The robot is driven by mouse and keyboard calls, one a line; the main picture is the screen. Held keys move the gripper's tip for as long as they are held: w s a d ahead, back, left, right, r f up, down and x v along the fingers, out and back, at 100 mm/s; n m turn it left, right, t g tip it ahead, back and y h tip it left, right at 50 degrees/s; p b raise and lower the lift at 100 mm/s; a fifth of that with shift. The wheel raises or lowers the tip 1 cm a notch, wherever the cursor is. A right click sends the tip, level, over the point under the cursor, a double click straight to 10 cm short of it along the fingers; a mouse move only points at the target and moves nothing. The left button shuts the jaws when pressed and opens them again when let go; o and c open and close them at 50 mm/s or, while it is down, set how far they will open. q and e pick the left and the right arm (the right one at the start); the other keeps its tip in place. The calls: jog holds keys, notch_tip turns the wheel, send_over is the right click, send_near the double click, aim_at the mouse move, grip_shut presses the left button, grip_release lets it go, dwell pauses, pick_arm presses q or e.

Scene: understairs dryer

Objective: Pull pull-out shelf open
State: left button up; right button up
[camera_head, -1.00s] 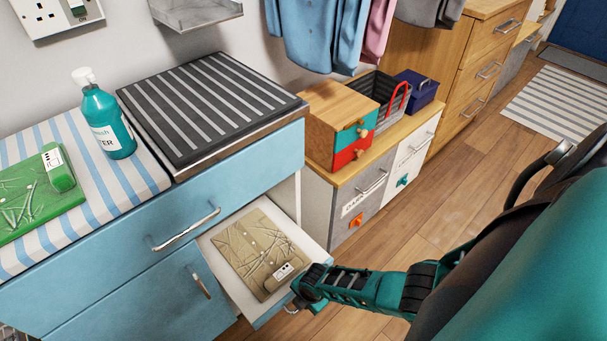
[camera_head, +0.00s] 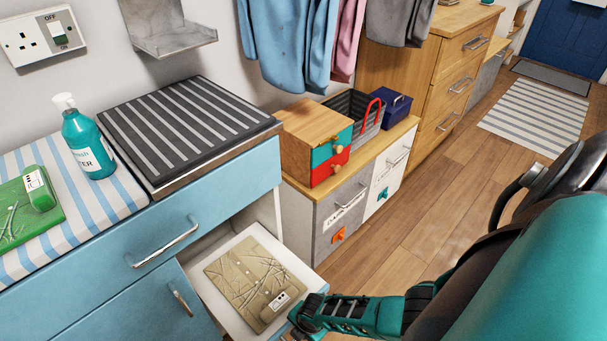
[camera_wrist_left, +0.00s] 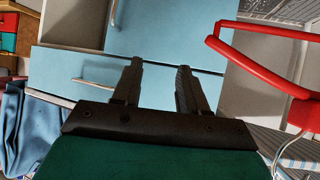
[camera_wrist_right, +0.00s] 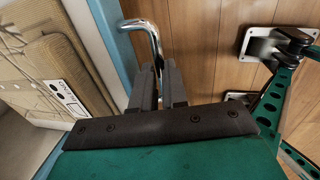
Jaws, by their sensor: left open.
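The pull-out shelf (camera_head: 225,303) is a white tray with a blue front, out of the blue cabinet below the drawer. My right gripper (camera_head: 300,318) is at the shelf's front end. In the right wrist view, the curved metal handle (camera_wrist_right: 148,32) on the blue front (camera_wrist_right: 108,35) runs down between the fingertips (camera_wrist_right: 158,72), which are close together around it. My left gripper (camera_wrist_left: 158,72) is open and empty, facing the blue cabinet fronts in the left wrist view; it is outside the head view.
A grey cabinet (camera_head: 340,215) with small drawers stands right of the shelf. Wooden floor (camera_head: 420,220) lies open at right.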

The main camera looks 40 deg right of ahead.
pick_arm(q)
jog(key=shift+a, duration=0.15)
pick_arm(e)
jog(key=o, duration=0.4)
jog(key=shift+o, duration=0.2)
jog(key=shift+r, duration=0.1)
pick_arm(q)
jog(key=shift+y, duration=0.4)
jog(key=r+p, duration=0.1)
jog(key=p, duration=0.1)
jog(key=s+a+r+p, duration=0.1)
jog(key=r+p, duration=0.1)
jog(key=p, duration=0.1)
jog(key=a+r+p, duration=0.1)
jog(key=p, duration=0.2)
jog(key=shift+s+r, duration=0.15)
jog(key=shift+r, duration=0.15)
pick_arm(e)
notch_tip(320, 180, up, 12)
jog(key=s, duration=0.2)
jog(key=shift+s+r, duration=0.15)
jog(key=shift+r, duration=0.1)
pick_arm(q)
jog(key=shift+s+a+f, duration=0.1)
jog(key=shift+f, duration=0.05)
pick_arm(e)
jog(key=shift+d, duration=0.1)
